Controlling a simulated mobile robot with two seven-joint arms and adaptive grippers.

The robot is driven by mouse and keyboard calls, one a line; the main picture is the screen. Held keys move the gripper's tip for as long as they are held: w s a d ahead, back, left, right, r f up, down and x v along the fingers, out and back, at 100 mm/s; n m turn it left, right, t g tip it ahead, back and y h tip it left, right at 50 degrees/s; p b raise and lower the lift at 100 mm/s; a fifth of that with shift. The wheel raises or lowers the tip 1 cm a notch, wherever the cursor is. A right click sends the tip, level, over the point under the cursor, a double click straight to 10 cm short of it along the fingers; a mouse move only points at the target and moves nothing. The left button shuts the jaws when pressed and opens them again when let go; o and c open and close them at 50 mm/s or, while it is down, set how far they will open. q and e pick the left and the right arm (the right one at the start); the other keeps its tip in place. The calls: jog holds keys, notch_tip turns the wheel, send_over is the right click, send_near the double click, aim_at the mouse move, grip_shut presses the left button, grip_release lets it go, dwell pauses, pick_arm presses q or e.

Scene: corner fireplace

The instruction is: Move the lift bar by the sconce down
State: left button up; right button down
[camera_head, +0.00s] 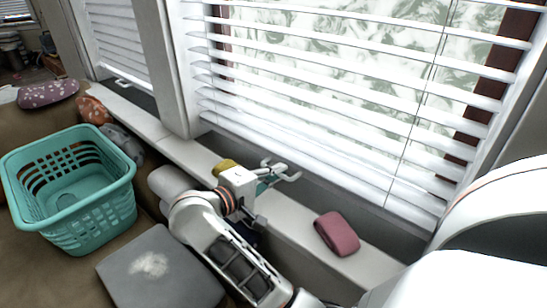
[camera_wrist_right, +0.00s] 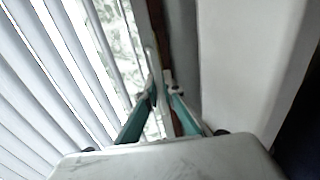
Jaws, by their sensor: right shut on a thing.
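My right gripper (camera_head: 275,173) is at the lower edge of the large white blind (camera_head: 330,100), above the window ledge. Its teal fingers are close together on a thin white piece, which I take to be the lift bar (camera_head: 292,177); the fingers partly hide it. In the right wrist view the gripper (camera_wrist_right: 160,95) has its fingers converging beside the blind slats (camera_wrist_right: 50,80), with slim white parts at the tips. Another white bar (camera_head: 130,83) shows at the bottom of the smaller left blind. I see no sconce. My left gripper is out of view.
A teal basket (camera_head: 75,190) and a grey cushion (camera_head: 160,270) rest on the brown seat (camera_head: 60,285).

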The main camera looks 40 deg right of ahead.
jog(key=c, duration=2.2)
grip_release()
jog(key=shift+r, duration=0.2)
jog(key=shift+v, duration=3.7)
